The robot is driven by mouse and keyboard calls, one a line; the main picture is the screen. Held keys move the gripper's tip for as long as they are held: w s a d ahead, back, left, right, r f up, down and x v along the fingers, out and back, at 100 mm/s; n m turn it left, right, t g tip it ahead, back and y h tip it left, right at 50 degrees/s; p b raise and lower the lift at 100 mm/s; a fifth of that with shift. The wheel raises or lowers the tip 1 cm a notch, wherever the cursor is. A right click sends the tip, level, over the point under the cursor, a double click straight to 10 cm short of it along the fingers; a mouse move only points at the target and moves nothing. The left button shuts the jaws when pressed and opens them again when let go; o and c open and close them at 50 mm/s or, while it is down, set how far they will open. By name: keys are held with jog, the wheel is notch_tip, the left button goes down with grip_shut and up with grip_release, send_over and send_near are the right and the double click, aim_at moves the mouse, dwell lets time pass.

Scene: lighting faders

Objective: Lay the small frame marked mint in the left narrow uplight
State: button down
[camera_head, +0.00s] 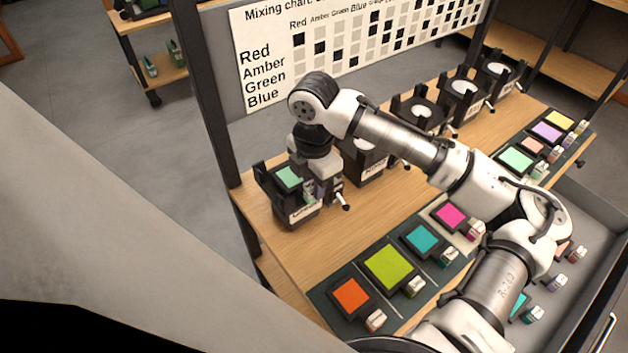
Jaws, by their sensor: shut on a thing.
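A small mint-green frame (288,177) is at the top of the leftmost black uplight (287,207) on the bench. I cannot tell whether it rests in the uplight's holder or is held just above it. My gripper (312,193) is at the right side of that uplight, pointing down. It is shut on the frame's tab, which is partly hidden by the fingers. The uplight's label is too small to read.
Several more uplights stand in a row to the right, such as one with a white top (463,92). Coloured frames lie on dark mats along the front, including orange (351,295), lime (388,266) and a larger mint one (515,158). An open drawer (590,215) is at right.

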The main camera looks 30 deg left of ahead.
jog(key=shift+f, duration=0.6)
jog(key=c, duration=1.2)
grip_release()
jog(key=shift+o, duration=0.2)
jog(key=shift+r, duration=0.1)
notch_tip(320, 180, up, 21)
jog(key=p, duration=0.6)
